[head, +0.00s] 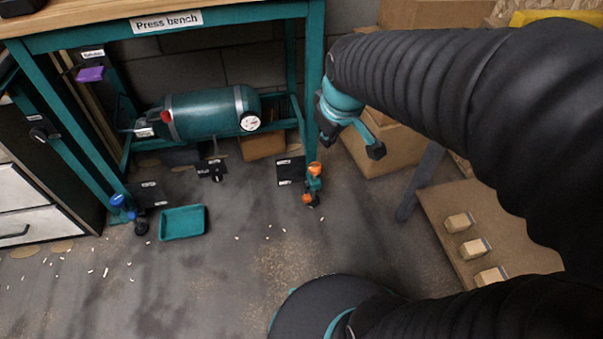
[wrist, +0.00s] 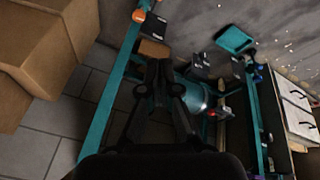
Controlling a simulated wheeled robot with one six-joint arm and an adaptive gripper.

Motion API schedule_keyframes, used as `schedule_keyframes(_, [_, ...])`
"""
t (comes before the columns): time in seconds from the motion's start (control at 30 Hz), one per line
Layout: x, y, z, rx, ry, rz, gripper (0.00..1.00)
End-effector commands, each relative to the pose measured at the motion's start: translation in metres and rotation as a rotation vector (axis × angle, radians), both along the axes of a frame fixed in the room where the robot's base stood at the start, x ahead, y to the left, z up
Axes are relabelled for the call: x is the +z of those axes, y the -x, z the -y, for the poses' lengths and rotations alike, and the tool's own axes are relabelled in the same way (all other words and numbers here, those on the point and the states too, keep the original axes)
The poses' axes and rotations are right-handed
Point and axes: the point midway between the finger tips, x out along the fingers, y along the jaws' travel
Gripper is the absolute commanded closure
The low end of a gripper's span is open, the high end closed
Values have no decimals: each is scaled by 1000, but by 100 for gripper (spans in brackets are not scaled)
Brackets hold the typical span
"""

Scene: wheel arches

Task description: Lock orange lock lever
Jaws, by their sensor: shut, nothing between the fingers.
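The orange lock lever (head: 315,168) is on the caster at the foot of the press bench's right front leg. A second small orange part (head: 307,198) shows lower on that caster. In the wrist view the orange lever (wrist: 139,15) is small, at the top edge, beyond my fingertips and slightly left. My gripper (wrist: 158,70) is shut and empty, its dark fingers pointing up the wrist picture. In the head view the end of my arm hangs just right of the bench's right leg, above and apart from the lever. The lever's exact angle is too small to tell.
The press bench (head: 314,60) holds a teal tank (head: 205,112) on its lower shelf. A blue-topped caster (head: 118,200) is at the left leg, beside a teal tray (head: 183,222). Cardboard boxes (head: 385,150) stand right of the bench. Floor in front is mostly clear.

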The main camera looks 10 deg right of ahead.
Motion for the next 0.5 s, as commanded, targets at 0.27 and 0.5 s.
schedule_keyframes(0.27, [-73,-74,1,301,101,-88,100])
schedule_keyframes(0.5, [-154,-126,1,571,170,-153,100])
